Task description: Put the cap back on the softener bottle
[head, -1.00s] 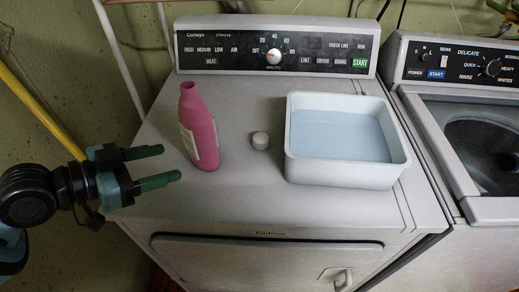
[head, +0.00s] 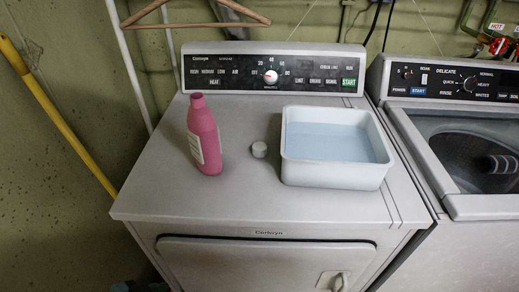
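The pink softener bottle (head: 204,140) stands upright on top of the dryer, left of centre, with a pale label on its side. Its neck is bare. The small greyish-white cap (head: 259,149) rests on the dryer top to the right of the bottle, apart from it.
A white tub (head: 336,175) with pale blue contents stands right of the cap, close to it. The dryer (head: 255,206) has free room in front of the bottle and cap. An open washer (head: 462,205) stands at right. A wooden hanger (head: 190,24) hangs behind.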

